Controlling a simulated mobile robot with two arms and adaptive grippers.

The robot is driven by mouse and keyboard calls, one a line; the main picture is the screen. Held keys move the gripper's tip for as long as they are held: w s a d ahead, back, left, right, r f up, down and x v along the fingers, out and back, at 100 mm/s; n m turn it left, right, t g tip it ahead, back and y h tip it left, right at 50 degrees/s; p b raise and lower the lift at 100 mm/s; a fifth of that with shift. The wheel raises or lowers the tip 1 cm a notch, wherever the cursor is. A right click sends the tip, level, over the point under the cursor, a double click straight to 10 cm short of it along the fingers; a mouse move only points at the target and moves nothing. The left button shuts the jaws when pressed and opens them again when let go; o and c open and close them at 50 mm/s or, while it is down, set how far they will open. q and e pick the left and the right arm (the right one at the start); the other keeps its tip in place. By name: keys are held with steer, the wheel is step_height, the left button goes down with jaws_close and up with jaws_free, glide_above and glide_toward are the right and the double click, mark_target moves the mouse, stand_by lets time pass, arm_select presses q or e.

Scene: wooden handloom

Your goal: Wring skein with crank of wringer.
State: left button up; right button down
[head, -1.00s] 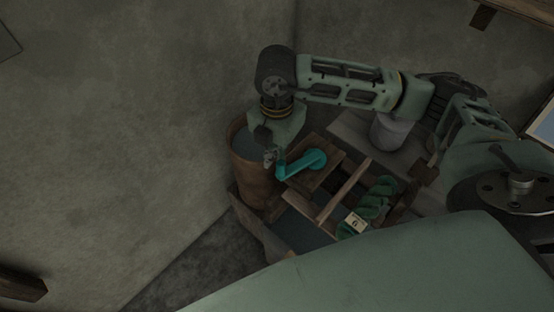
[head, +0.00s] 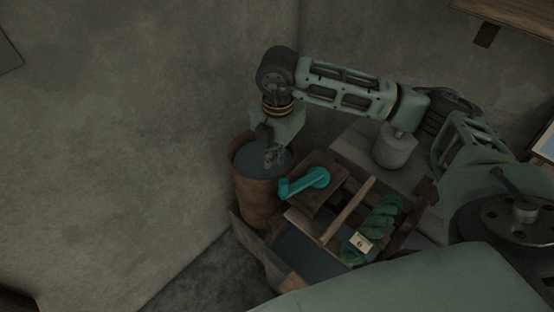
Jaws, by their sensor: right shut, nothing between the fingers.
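The teal crank (head: 305,183) of the wringer sits on a dark wooden block (head: 326,200), its handle end pointing left. A twisted green skein (head: 382,222) lies stretched at the right of the wooden frame, with a small tag (head: 361,242) marked with a digit at its lower end. My right gripper (head: 272,163) points down over the brown bucket, up and left of the crank handle. Its fingers are shut and empty, and it is apart from the crank. My left gripper is out of view.
A brown bucket (head: 262,197) with dark content stands left of the wringer. A wooden trough (head: 279,257) lies below the frame. A grey cylinder (head: 394,149) stands behind it. Walls close in behind; the floor at lower left is clear.

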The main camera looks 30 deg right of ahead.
steer(key=s+d+b, duration=0.2)
steer(key=d+b, duration=0.1)
steer(key=d, duration=1.3)
steer(key=shift+d, duration=0.2)
stand_by(1.9)
steer(key=shift+w, duration=0.15)
